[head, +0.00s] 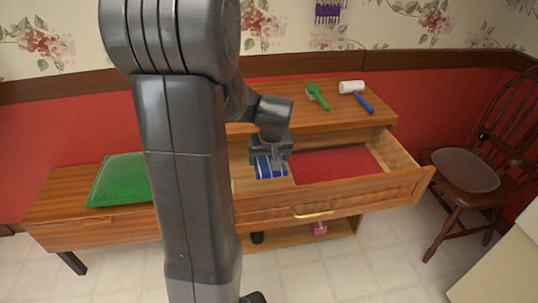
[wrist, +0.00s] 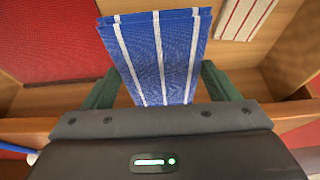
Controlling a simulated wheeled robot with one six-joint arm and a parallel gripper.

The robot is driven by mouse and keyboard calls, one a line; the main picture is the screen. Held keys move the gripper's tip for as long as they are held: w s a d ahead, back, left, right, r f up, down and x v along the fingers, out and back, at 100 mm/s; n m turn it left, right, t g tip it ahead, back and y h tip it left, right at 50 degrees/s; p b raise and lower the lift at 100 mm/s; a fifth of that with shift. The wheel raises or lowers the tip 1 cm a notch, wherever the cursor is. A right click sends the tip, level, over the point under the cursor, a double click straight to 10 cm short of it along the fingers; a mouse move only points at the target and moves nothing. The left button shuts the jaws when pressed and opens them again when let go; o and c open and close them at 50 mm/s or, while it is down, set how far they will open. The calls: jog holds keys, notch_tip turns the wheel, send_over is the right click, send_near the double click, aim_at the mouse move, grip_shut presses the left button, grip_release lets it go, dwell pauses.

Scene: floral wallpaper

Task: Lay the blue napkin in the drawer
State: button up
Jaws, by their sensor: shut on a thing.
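The blue napkin (head: 269,168) with white stripes is in my gripper (head: 271,156), which is shut on it. In the wrist view the napkin (wrist: 162,60) hangs from between the green fingers, its far end pointing away from my gripper. The wooden drawer (head: 350,192) is pulled open, and my gripper holds the napkin over its left part. The drawer has a red-covered floor section (head: 338,164) on the right and bare wood on the left. I cannot tell whether the napkin touches the drawer floor.
A white cloth with red stripes (wrist: 246,17) lies in the drawer. A chair (head: 468,178) stands right.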

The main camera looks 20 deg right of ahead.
jog(key=shift+f+b, duration=4.1)
jog(key=shift+f, duration=1.8)
